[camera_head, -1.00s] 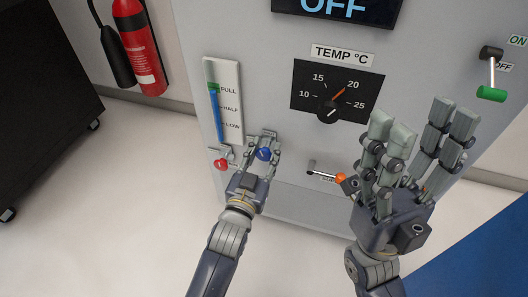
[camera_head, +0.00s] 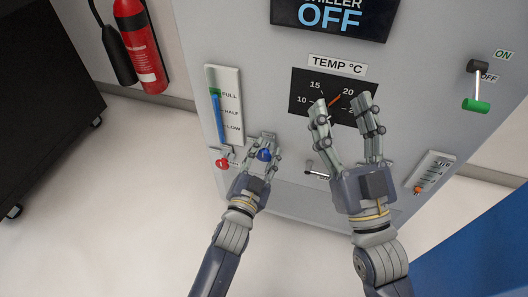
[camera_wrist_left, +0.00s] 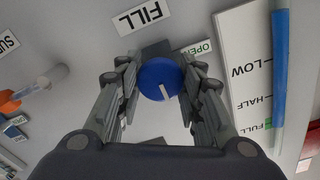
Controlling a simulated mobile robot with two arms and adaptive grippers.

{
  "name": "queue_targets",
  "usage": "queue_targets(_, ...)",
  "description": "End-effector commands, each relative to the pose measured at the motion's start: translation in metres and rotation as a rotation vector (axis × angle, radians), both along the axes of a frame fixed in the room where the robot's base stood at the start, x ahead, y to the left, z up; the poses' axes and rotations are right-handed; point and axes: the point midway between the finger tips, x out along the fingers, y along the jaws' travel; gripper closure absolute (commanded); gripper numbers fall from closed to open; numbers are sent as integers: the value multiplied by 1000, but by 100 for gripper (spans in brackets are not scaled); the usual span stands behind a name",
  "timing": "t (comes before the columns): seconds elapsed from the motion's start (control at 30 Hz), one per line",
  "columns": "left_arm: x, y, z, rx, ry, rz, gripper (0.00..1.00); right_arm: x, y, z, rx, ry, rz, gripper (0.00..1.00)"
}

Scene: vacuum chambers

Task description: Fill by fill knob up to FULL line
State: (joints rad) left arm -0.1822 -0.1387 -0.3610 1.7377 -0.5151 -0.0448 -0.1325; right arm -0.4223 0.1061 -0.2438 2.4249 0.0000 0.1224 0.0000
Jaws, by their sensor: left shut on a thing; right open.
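The blue fill knob (camera_head: 264,155) sits low on the grey panel, below and right of the level gauge (camera_head: 234,115). It also shows in the left wrist view (camera_wrist_left: 160,78) beneath the FILL label (camera_wrist_left: 140,17), with a pale pointer mark. My left gripper (camera_head: 263,146) is shut on the knob, its fingers on both sides of it. The gauge's blue column (camera_head: 218,122) reaches up close to the green band at the FULL mark (camera_head: 229,95). My right gripper (camera_head: 342,100) is open and empty in front of the temperature dial, partly hiding it.
A red knob (camera_head: 222,163) is just left of the blue one. A small lever (camera_head: 316,169) is right of it. A green-handled ON/OFF lever (camera_head: 476,105) is at the right. The chiller display (camera_head: 330,17) reads OFF. A fire extinguisher (camera_head: 141,50) hangs at upper left.

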Motion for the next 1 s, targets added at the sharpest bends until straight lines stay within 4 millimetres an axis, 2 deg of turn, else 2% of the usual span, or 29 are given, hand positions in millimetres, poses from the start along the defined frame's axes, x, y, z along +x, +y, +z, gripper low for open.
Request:
queue_targets(0.27, 0, 0, 1, 4, -5, 0, 89, 0, 0, -1, -1, 3, 0, 44)
queue_targets(0.3, 0, 0, 1, 4, -5, 0, 61, 0, 0, -1, -1, 3, 0, 44)
queue_targets(0.37, 0, 0, 1, 4, -5, 0, 47, 0, 0, -1, -1, 3, 0, 44)
queue_targets(0.4, 0, 0, 1, 4, -4, 0, 44, 0, 0, -1, -1, 3, 0, 44)
queue_targets(0.77, -2, 1, 0, 3, -1, 0, 44, 0, 0, 0, -1, -1, -1, 44)
queue_targets(0.87, -10, 3, -1, 3, 0, 0, 44, 0, 0, 0, -1, -1, -1, 44)
queue_targets(1.0, -32, 10, -1, 3, 2, 0, 44, 0, 0, 0, -1, 0, -1, 44)
